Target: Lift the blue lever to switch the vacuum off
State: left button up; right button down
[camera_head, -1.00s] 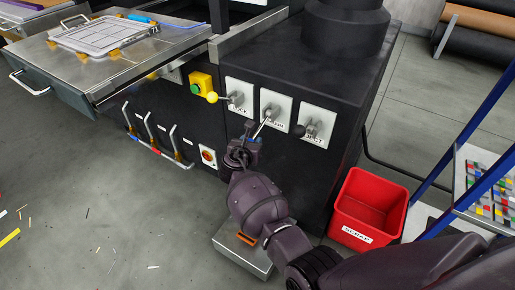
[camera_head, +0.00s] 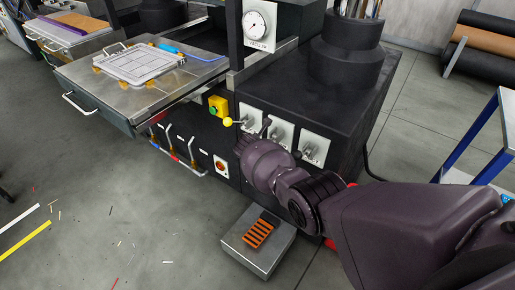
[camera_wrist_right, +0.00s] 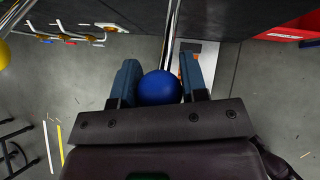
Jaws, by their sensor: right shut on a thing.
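The blue lever's round knob (camera_wrist_right: 159,88) sits between the two fingers of my right gripper (camera_wrist_right: 159,75) in the right wrist view. The gripper is shut on it, and the lever's metal rod (camera_wrist_right: 170,35) runs away from it. In the head view, my right wrist covers the knob and fingers in front of the black cabinet. The middle lever plate (camera_head: 282,132) is partly visible behind my wrist. My left gripper is in neither view.
A yellow-knobbed lever (camera_head: 228,121) is just left of my right wrist, and another lever plate (camera_head: 314,149) is to its right. A foot pedal (camera_head: 258,238) stands on the floor below. A vacuum gauge (camera_head: 259,25) is above. A red bin is mostly hidden behind my arm.

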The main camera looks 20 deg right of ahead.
jog(key=r, duration=0.1)
jog(key=r+p, duration=0.1)
jog(key=w+d+r, duration=0.1)
jog(key=shift+r+p, duration=0.1)
jog(key=shift+p, duration=0.3)
jog(key=shift+r, duration=0.25)
jog(key=shift+w+d+r, duration=0.1)
jog(key=shift+d+r, duration=0.05)
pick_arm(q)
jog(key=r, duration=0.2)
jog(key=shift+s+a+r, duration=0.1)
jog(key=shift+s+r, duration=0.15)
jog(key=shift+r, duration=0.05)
pick_arm(e)
jog(key=c, duration=0.9)
grip_release()
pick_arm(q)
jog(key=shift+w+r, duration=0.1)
pick_arm(e)
jog(key=shift+o, duration=1.1)
pick_arm(q)
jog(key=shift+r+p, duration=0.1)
jog(key=shift+p, duration=0.25)
